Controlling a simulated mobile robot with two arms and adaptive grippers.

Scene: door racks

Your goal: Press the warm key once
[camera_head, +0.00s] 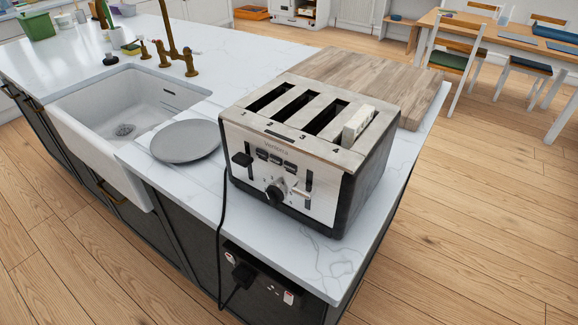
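A silver and black four-slot toaster (250,130) stands upright on the white marble counter, its control face toward me. A small group of dark keys (276,161) sits in the upper middle of that face; their labels are too small to read, so I cannot tell which is the warm key. A dark knob (274,195) is below them. A black lever (242,159) is on the left of the face. A pale slice (357,123) sticks up from the slot marked 4; the other slots look empty. Neither of my grippers is in view.
A grey plate (186,141) lies left of the toaster, beside the white sink (122,105). A wooden board (370,75) is behind the toaster. A black cord (221,230) hangs over the counter's front edge to a socket (240,271). Open floor lies to the right.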

